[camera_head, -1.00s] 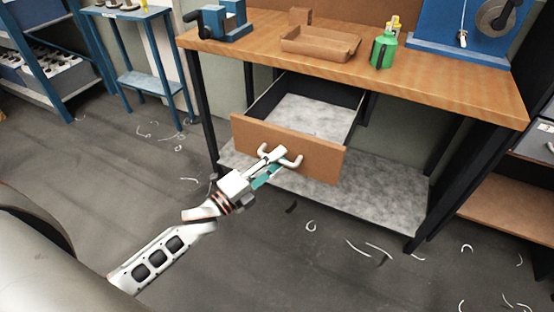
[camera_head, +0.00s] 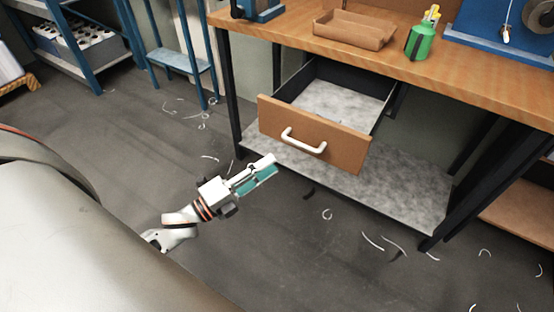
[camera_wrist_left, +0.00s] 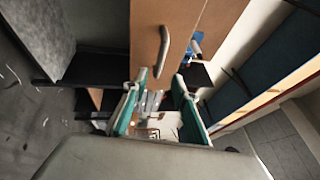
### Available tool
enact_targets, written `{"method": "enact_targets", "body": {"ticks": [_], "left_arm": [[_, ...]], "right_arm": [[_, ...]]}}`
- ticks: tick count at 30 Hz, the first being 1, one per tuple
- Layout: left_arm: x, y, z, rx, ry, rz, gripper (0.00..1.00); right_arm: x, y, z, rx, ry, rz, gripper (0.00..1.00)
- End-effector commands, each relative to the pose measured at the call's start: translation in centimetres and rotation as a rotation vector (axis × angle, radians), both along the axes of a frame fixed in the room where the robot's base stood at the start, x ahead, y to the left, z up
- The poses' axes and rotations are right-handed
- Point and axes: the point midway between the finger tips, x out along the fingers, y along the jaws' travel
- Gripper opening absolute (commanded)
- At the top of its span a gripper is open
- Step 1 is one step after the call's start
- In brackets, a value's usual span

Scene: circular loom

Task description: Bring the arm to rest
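My left gripper (camera_head: 266,169) is in front of the pulled-out drawer, low over the floor, apart from the drawer handle (camera_head: 304,142). In the left wrist view its two teal-padded fingers (camera_wrist_left: 160,88) stand apart with nothing held between them. The drawer (camera_head: 312,135) has a wooden front and hangs open under the workbench; its visible inside is grey and looks empty. The drawer front (camera_wrist_left: 178,18) and its handle (camera_wrist_left: 161,52) show beyond the fingertips in the wrist view. My right gripper is in neither view.
A grey lower shelf (camera_head: 400,190) lies under the drawer. The floor (camera_head: 110,140) at the left is open, with scattered pale strips.

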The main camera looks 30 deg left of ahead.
Motion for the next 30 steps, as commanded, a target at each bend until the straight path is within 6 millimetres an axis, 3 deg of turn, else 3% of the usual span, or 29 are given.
{"method": "enact_targets", "body": {"ticks": [20, 26, 30], "left_arm": [[-0.5, 0.1, -0.1, -0.015, 0.013, 0.004, 0.28], [-2.0, -0.7, -2.3, -0.285, 0.26, 0.08, 0.28], [-5.5, -2.4, -6.2, -0.626, 0.567, 0.194, 0.28]], "right_arm": [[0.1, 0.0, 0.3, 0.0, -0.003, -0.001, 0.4], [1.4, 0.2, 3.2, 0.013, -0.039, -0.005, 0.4], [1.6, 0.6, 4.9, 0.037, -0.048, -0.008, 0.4]]}}
